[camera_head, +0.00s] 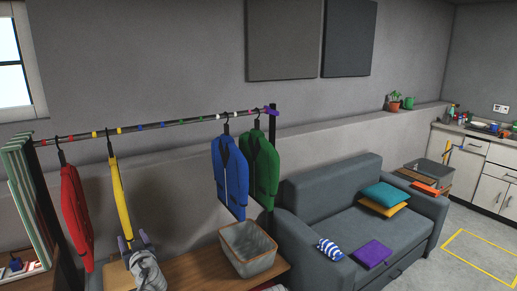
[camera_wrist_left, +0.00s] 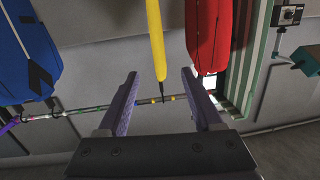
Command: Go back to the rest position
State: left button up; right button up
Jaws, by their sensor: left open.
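My left gripper (camera_head: 132,241) is at the lower left in the head view, with its purple fingers apart just under the bottom end of a yellow garment (camera_head: 121,195). In the left wrist view the open gripper (camera_wrist_left: 160,75) points at the yellow garment (camera_wrist_left: 155,35), which shows in the gap between the fingertips. The garment hangs by its hanger from the rail and nothing looks gripped. How far the garment is from the fingers I cannot tell. My right gripper is not in view.
The clothes rail (camera_head: 180,122) also holds red (camera_head: 76,215), blue (camera_head: 229,178) and green (camera_head: 263,170) garments. A grey bin (camera_head: 248,249) stands on a wooden surface (camera_head: 200,268) right of my arm. A grey sofa (camera_head: 335,200) is farther right.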

pick_arm(q)
jog(key=s+d+f+m+g+h, duration=0.25)
jog(key=s+d+f+g, duration=0.2)
jog(key=d+f, duration=0.4)
jog(key=s+d+f+m+g+h, duration=0.25)
jog(key=s+d+f+g, duration=0.2)
jog(key=d+f, duration=0.4)
jog(key=s+d+f+m+g+h, duration=0.3)
jog(key=s+d+m+g+h, duration=0.1)
jog(key=s+d, duration=0.9)
jog(key=d+m, duration=0.1)
jog(key=d, duration=0.1)
jog(key=shift+s+d+m+g, duration=0.2)
jog(key=shift+d+m+g, duration=0.1)
jog(key=shift+m+g, duration=0.1)
